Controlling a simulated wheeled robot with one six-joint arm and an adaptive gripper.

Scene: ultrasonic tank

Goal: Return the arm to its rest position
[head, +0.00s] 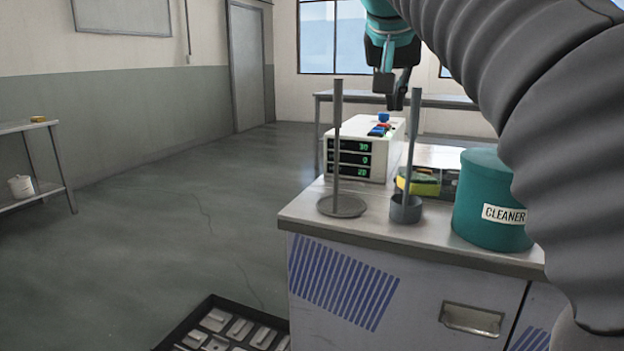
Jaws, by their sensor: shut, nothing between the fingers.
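My gripper (391,92) is at the top centre-right of the head view, pointing down with its dark fingers together and nothing between them. It appears above the white control box (378,148) on the bench; the exact gap is hard to judge. The box has a green-lit display reading 30, 0 and 20, with blue and red controls on top. A large grey ribbed sleeve of my arm fills the right side and hides part of the bench.
On the metal bench (300,215) stand two grey upright rods on round bases (342,206), a yellow-green sponge (419,183) and a teal CLEANER tub (490,190). A dark tray of metal parts (205,310) lies low in front. A shelf (30,125) stands far left. Open floor lies left.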

